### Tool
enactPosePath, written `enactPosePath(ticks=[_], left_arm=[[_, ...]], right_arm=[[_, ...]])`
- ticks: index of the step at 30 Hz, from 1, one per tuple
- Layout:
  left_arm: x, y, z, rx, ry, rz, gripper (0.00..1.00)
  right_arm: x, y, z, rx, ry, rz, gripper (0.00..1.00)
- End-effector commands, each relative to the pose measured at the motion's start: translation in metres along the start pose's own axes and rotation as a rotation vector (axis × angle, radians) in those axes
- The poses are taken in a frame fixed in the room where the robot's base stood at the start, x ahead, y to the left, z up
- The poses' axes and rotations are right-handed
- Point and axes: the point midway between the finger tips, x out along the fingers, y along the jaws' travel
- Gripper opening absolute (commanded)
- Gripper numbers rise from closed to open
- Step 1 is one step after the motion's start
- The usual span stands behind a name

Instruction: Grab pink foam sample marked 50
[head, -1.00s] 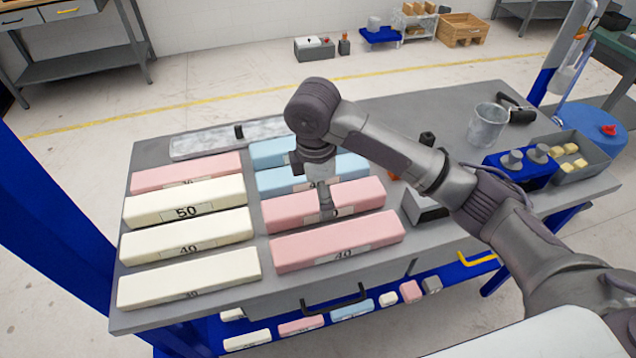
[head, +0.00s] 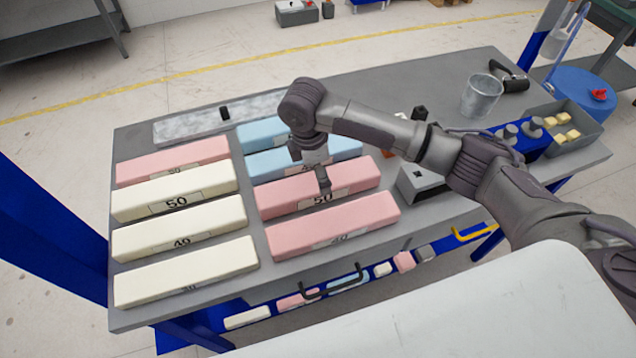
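The pink foam block marked 50 (head: 285,201) lies in the right column on the workbench, between a blue block and another pink block. My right gripper (head: 324,187) points down at the middle of this block, just behind its label. Its fingertips are at or just over the top surface; I cannot tell if they touch it. The gripper is small and seen edge-on, so its opening does not show. A second pink block (head: 350,222) lies in front, its label hard to read. A third pink block (head: 172,160) lies at the back left. My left gripper is out of view.
Cream blocks (head: 184,236) fill the left column and blue blocks (head: 270,164) lie behind. A grey metal box (head: 432,190) sits close to the right of the pink blocks.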

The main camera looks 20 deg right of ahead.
Motion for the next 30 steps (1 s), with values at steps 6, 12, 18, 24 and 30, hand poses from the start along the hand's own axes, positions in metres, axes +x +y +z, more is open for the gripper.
enactPosePath(ticks=[6,12,18,24,30], left_arm=[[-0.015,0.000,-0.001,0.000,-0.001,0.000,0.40],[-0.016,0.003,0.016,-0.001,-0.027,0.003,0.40],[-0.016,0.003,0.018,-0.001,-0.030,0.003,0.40],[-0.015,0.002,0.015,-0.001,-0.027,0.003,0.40],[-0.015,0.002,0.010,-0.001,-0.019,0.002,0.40]], right_arm=[[0.030,-0.002,-0.003,0.000,-0.001,-0.004,1.00],[0.039,-0.002,-0.003,-0.001,0.000,0.000,1.00],[0.039,-0.002,-0.003,-0.001,0.000,0.000,0.88],[0.039,-0.002,-0.003,-0.001,0.000,0.000,0.55],[0.039,-0.002,-0.003,-0.001,0.000,0.000,0.47]])
